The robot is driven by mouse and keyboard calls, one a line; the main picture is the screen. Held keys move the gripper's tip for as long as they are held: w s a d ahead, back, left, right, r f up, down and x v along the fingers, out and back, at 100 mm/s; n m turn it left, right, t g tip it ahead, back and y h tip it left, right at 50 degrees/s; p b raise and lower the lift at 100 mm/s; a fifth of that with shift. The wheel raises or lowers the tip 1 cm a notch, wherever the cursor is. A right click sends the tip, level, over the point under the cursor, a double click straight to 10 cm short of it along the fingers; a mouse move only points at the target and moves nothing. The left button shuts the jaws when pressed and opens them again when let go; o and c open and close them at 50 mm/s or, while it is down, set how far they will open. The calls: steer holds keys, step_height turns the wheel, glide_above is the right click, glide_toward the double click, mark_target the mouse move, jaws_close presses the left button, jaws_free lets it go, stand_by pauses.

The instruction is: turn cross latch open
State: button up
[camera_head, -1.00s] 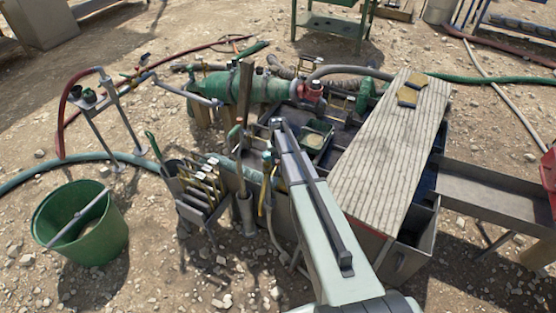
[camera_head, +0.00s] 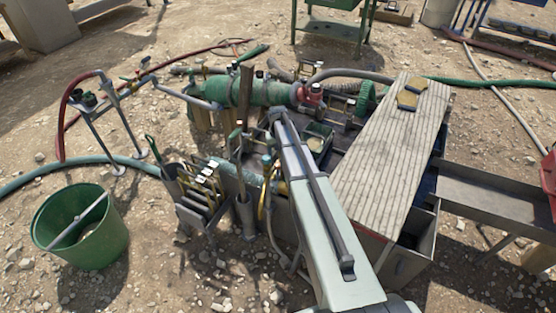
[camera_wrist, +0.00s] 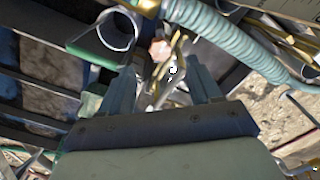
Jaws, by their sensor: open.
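My gripper (camera_wrist: 163,84) is open in the wrist view, its two bluish-grey fingers apart with nothing clearly held between them. A small brass-coloured and whitish fitting (camera_wrist: 172,68) shows just beyond and between the fingertips. It may be the cross latch, but I cannot make out its shape or whether it is turned. I cannot tell whether the fingers touch it. In the head view my arm covers the gripper and this spot.
A ribbed teal hose (camera_wrist: 225,38) runs close on the right of the wrist view. In the head view a ribbed board (camera_head: 385,165) lies right of my arm; a tool rack (camera_head: 205,200) stands left.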

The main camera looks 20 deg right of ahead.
step_height(320, 180, up, 7)
stand_by(0.3)
stand_by(0.5)
